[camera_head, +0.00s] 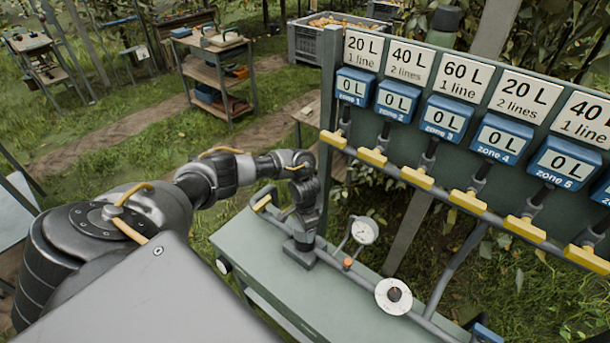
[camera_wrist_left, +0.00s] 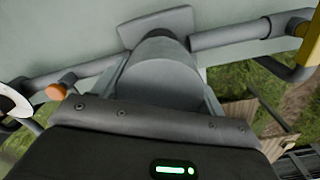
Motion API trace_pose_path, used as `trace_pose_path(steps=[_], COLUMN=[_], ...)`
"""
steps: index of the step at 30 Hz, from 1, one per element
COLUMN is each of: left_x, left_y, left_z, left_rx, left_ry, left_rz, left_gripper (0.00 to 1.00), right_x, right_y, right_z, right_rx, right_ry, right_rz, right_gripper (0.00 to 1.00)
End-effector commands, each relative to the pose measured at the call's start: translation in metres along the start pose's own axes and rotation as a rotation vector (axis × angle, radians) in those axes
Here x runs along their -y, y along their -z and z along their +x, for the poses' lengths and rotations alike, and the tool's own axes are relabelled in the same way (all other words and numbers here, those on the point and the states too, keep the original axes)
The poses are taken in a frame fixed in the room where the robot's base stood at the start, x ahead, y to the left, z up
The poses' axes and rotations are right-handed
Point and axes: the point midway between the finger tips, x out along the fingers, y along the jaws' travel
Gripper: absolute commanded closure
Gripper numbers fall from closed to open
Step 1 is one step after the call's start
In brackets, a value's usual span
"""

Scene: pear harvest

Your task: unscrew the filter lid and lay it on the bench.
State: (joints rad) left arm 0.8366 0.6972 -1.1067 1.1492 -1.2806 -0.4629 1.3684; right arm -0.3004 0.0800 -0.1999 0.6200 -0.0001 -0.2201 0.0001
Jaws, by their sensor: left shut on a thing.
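The filter stands upright in the pipe at the near left end of the green bench (camera_head: 262,240); its dark grey body (camera_head: 299,252) shows just below my left gripper (camera_head: 304,222). The left gripper points down on the top of the filter. In the left wrist view the round grey filter lid (camera_wrist_left: 160,85) sits between the fingers of my left gripper (camera_wrist_left: 160,95), which are shut on it. The lid appears still on the filter body; its thread is hidden. My right gripper is in neither view.
A pressure gauge (camera_head: 364,231) and a white dial (camera_head: 393,295) stand on the pipe right of the filter. The valve board (camera_head: 420,85) with yellow handles rises behind. The bench top left of the pipe is bare.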

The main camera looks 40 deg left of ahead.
Motion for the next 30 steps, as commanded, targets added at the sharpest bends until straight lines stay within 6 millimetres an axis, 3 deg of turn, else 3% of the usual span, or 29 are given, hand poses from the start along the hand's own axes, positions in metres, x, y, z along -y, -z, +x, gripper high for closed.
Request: trace_pose_path(steps=[19,20,21,25,30], left_x=[0.005,0.005,0.005,0.003,0.002], left_y=[0.003,0.003,0.003,0.002,0.002], left_z=[-0.015,-0.015,-0.015,-0.013,-0.011], left_rx=[-0.008,-0.009,-0.009,-0.006,-0.004], left_ry=[0.006,0.006,0.006,0.004,0.002], left_rz=[-0.005,-0.005,-0.005,-0.002,0.0], left_gripper=[0.51,0.26,0.21,0.04,0.02], right_x=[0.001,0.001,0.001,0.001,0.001], right_y=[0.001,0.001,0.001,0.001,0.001], right_z=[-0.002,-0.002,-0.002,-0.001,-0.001], right_rx=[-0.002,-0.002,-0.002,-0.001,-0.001], right_ry=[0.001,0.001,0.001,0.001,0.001], right_rz=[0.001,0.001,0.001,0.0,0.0], right_gripper=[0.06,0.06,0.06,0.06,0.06])
